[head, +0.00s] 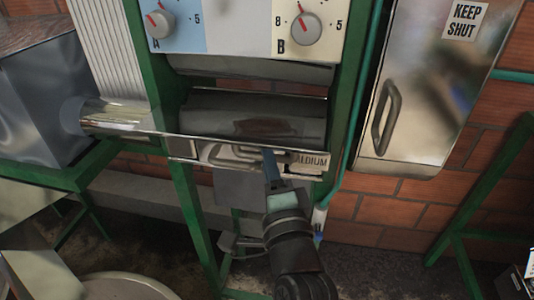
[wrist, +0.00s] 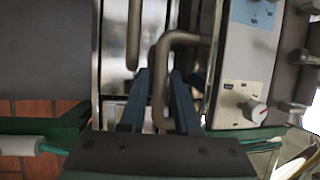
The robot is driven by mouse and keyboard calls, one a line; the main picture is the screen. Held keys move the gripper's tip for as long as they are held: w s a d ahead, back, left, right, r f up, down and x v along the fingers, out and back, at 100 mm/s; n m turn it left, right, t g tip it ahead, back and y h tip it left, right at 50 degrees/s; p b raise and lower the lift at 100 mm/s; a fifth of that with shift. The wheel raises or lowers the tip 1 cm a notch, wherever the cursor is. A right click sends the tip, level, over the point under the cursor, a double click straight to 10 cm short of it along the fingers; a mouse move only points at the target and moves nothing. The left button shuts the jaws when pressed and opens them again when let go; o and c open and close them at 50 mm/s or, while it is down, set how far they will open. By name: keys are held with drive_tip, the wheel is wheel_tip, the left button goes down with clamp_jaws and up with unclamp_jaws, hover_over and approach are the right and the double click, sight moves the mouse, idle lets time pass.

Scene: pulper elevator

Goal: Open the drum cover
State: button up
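The drum cover (head: 255,115) is a dark, shiny curved metal piece in the green-framed machine, below the dial panel in the head view. It looks closed. A bent metal handle (head: 228,157) sits at its lower front edge, left of a label ending "ALDIUM". My gripper (head: 269,158) reaches up to this edge at the handle's right end. In the wrist view, my gripper's two blue fingers (wrist: 161,78) stand apart, and the bent handle bar (wrist: 162,60) shows between them. I cannot tell whether they touch it. The handle's right end is partly hidden in the head view.
Dials A (head: 160,22) and B (head: 304,28) are above. A metal door (head: 425,90) marked "KEEP SHUT" hangs on the brick wall at right. A metal pipe (head: 118,117) and grey box are at left. Green frame legs (head: 190,215) stand below.

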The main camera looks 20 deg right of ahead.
clamp_jaws()
idle(1.4)
